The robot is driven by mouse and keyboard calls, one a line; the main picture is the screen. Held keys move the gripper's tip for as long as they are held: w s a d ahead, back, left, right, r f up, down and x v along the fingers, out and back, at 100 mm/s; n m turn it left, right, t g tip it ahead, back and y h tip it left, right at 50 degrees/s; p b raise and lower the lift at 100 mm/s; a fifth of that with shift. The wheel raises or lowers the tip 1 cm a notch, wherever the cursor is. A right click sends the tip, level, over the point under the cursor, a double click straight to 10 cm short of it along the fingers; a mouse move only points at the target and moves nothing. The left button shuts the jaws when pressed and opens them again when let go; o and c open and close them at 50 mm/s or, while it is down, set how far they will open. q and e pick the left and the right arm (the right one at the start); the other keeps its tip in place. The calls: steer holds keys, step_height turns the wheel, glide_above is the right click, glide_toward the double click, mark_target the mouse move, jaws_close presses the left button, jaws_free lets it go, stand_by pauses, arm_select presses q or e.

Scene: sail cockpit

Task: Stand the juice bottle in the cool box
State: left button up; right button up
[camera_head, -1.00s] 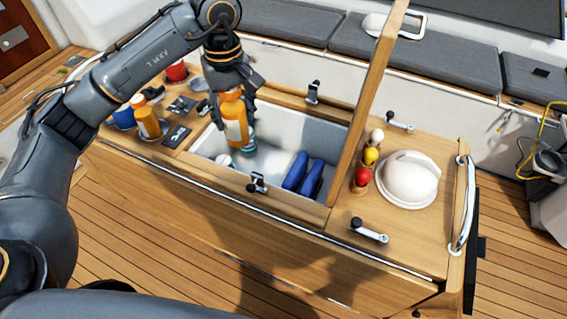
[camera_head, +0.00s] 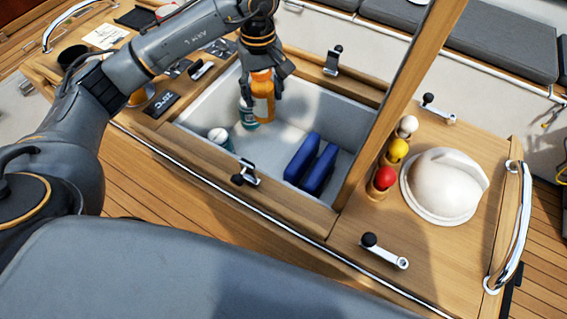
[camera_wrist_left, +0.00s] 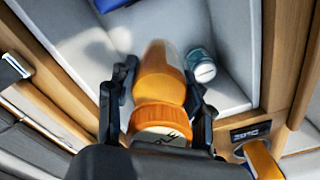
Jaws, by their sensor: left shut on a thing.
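The juice bottle (camera_head: 263,104) is orange with a pale label. My left gripper (camera_head: 264,76) is shut on its upper part and holds it upright, cap end up, at the back left of the open cool box (camera_head: 342,112). In the left wrist view the bottle (camera_wrist_left: 162,82) sits between the two fingers, with the pale box floor beyond it. I cannot tell whether its base touches the floor. A teal can (camera_head: 247,118) stands right beside it, partly hidden. My right gripper is not in view.
Another can (camera_head: 220,138) stands at the box's left. Two blue ice packs (camera_head: 303,157) stand right of centre, with bare floor between. The raised wooden lid (camera_head: 400,90) edges the right side. A white dome (camera_head: 440,186) and several coloured-topped pots (camera_head: 398,150) sit beyond it.

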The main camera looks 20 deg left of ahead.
mark_target(265, 114)
arm_select(q)
steer(key=f+b, duration=0.1)
steer(key=f, duration=0.1)
steer(key=f+b, duration=0.1)
steer(key=f, duration=0.2)
steer(key=f+b, duration=0.1)
steer(key=f, duration=0.2)
steer(key=shift+w, duration=0.25)
step_height(265, 114, down, 10)
steer(key=shift+s+f+p, duration=0.1)
steer(key=shift+f+p, duration=0.05)
steer(key=shift+p, duration=0.9)
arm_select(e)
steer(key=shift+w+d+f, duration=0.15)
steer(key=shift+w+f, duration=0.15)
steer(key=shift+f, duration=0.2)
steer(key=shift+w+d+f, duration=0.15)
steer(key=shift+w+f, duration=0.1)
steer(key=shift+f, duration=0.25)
arm_select(q)
steer(key=shift+f, duration=0.1)
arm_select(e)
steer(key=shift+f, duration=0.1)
arm_select(q)
steer(key=shift+f, duration=0.15)
steer(key=o, duration=1.2)
steer(key=shift+o, duration=0.8)
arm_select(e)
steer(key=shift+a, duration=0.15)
